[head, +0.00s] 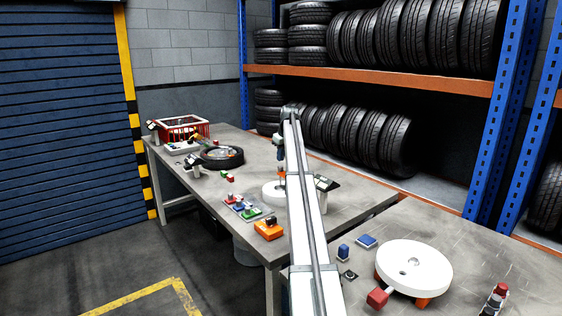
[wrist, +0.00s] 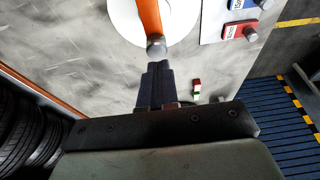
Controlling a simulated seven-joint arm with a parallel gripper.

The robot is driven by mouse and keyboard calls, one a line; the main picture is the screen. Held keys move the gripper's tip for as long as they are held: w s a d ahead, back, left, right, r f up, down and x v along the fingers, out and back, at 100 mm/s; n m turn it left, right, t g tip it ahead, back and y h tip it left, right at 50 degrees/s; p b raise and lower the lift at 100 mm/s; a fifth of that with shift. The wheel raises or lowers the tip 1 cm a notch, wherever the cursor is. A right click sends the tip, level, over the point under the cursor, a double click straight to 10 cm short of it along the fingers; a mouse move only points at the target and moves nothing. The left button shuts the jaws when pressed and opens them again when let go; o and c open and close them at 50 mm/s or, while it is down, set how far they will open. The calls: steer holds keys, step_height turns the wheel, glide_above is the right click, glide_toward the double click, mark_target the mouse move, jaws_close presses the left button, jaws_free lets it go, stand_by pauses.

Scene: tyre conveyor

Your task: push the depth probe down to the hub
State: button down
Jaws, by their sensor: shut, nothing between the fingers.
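My gripper (wrist: 157,66) is shut and empty, its dark fingers together in the wrist view. Just beyond the fingertips is the rounded grey end of an orange bar (wrist: 148,18), which may be the depth probe. I cannot tell whether the fingers touch it. The bar stands over a white disc (wrist: 126,22), which also shows on the far bench in the head view (head: 270,194). In the head view my gripper (head: 281,168) is small and partly hidden beside my arm, above that disc. No hub is clearly visible at the disc.
A panel with coloured switches (head: 237,214) and an orange box (head: 269,230) lie left of the disc. A black tyre (head: 221,158) and a red crate (head: 183,129) are farther back. A second white disc (head: 432,262) stands on the near bench. Tyre racks line the back.

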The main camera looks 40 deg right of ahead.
steer(key=v, duration=1.1)
steer(key=shift+w+r, duration=0.25)
steer(key=shift+r, duration=0.05)
steer(key=a+f+n+g+y, duration=0.1)
steer(key=a+f+g+y, duration=0.2)
steer(key=a+f, duration=2.6)
steer(key=s+a+f+g, duration=0.1)
steer(key=s+a+f, duration=0.5)
steer(key=f, duration=0.4)
steer(key=s+a+f+g, duration=0.1)
steer(key=s+a+f, duration=0.3)
steer(key=a+f, duration=0.45)
steer(key=s+a+f+g+h, duration=0.1)
steer(key=s+a+f, duration=0.4)
steer(key=s+f, duration=0.65)
steer(key=s+a+f+g, duration=0.1)
steer(key=s+a+f, duration=0.5)
steer(key=s+f, duration=0.55)
steer(key=s+a+f+g+h, duration=0.1)
steer(key=s+a+f, duration=0.1)
steer(key=s, duration=1.4)
steer(key=s+a+f+m+g+h, duration=0.1)
steer(key=s+f, duration=0.4)
steer(key=s, duration=1.2)
steer(key=shift+s+a+f+g, duration=0.2)
steer(key=shift+a+g, duration=0.4)
steer(key=shift+a, duration=0.45)
